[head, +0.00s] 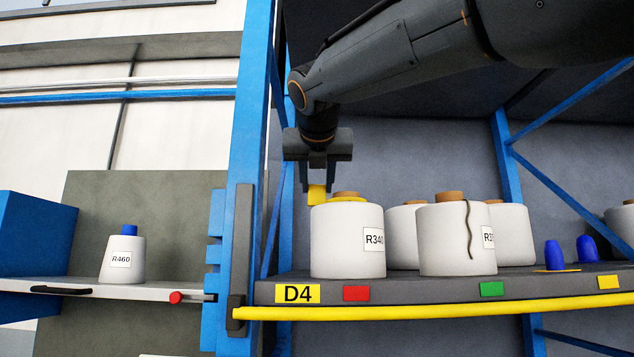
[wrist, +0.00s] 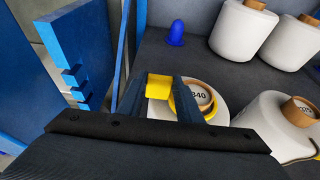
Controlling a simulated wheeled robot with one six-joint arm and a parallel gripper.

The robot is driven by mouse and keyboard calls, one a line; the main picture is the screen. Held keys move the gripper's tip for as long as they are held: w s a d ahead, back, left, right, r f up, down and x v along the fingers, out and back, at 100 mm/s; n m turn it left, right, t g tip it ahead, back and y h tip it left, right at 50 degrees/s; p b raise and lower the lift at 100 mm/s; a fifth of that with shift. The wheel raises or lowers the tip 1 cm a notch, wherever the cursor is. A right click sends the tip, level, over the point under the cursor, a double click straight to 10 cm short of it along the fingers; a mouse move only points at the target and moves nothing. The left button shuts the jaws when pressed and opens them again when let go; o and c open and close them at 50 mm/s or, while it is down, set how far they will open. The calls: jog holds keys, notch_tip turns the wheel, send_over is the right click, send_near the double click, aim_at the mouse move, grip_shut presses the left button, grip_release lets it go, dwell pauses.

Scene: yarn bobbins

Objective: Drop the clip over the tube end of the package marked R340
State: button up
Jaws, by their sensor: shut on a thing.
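The package marked R340 (head: 347,243) is a white bobbin standing upright at the left end of the shelf. Its brown tube end (head: 346,194) shows on top, and in the wrist view the tube (wrist: 200,92) has a label reading "340". My gripper (head: 317,186) points down at the package's upper left edge. It is shut on the yellow block of the clip (wrist: 159,85). A yellow band, seemingly the clip's ring, shows around the tube's base, with the tube poking up through it. I cannot tell whether it touches the package top.
A second bobbin with a dark strand (head: 450,240) stands close to the right, with more white bobbins behind. Blue cones (head: 553,255) stand farther right. A blue rack post (head: 250,150) rises just left.

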jog(key=shift+f, duration=0.2)
jog(key=o, duration=1.1)
jog(key=b+v, duration=0.2)
jog(key=v, duration=0.6)
jog(key=shift+b, duration=0.3)
jog(key=shift+a, duration=0.1)
